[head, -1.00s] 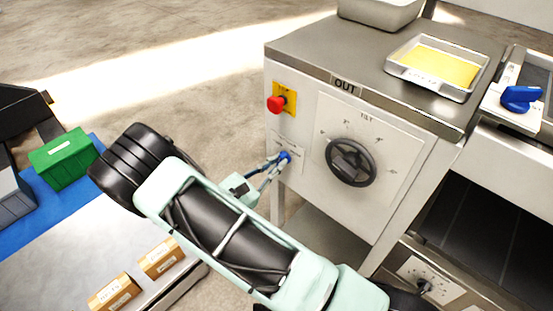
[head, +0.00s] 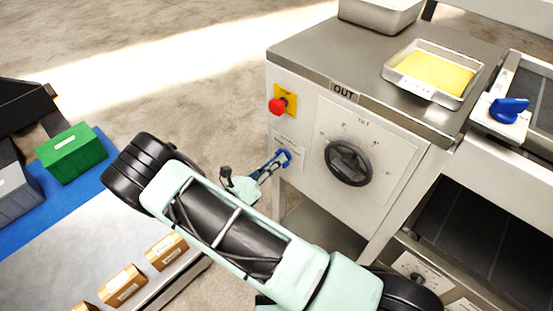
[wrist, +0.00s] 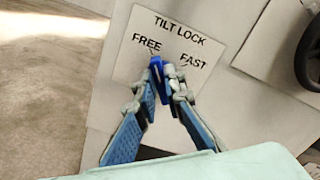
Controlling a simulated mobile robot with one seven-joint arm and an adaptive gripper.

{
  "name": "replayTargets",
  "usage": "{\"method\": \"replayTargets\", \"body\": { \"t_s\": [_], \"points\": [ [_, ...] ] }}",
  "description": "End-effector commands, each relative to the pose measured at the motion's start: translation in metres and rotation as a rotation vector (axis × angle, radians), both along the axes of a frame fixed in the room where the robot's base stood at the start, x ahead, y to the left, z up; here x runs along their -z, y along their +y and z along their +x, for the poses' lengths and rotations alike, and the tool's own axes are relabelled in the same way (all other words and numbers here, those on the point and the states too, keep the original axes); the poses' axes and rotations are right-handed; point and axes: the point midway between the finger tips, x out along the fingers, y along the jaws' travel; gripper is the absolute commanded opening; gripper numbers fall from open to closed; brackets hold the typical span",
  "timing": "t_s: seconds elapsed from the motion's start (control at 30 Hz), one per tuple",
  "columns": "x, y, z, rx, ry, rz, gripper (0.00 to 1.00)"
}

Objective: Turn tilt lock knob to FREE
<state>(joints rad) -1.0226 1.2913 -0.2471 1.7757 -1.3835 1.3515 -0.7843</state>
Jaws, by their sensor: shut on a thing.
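The blue tilt lock knob (head: 284,157) is on the front panel, below the red stop button, in the head view. In the wrist view the knob (wrist: 156,64) sits under a TILT LOCK label (wrist: 178,28), with FREE at its upper left and FAST at its right. My gripper (wrist: 160,76) is shut on the knob, with one blue-padded finger on each side. The visible blue part lies nearer the FREE mark; its exact setting is hard to tell because the fingertips cover much of it. In the head view my gripper (head: 277,164) reaches the knob from the left.
A black TILT handwheel (head: 348,163) is close to the right of the knob. A red stop button (head: 278,105) is above it. A tray with a yellow sheet (head: 433,74) is on top. A bench with boxes (head: 122,285) is at the left.

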Motion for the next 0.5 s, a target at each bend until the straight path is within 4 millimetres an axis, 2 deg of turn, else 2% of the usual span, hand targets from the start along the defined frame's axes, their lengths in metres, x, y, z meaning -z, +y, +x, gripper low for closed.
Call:
{"method": "replayTargets", "body": {
  "t_s": [0.5],
  "points": [
    [0.0009, 0.0010, 0.0002, 0.000, 0.100, -0.098, 0.00]
  ]
}}
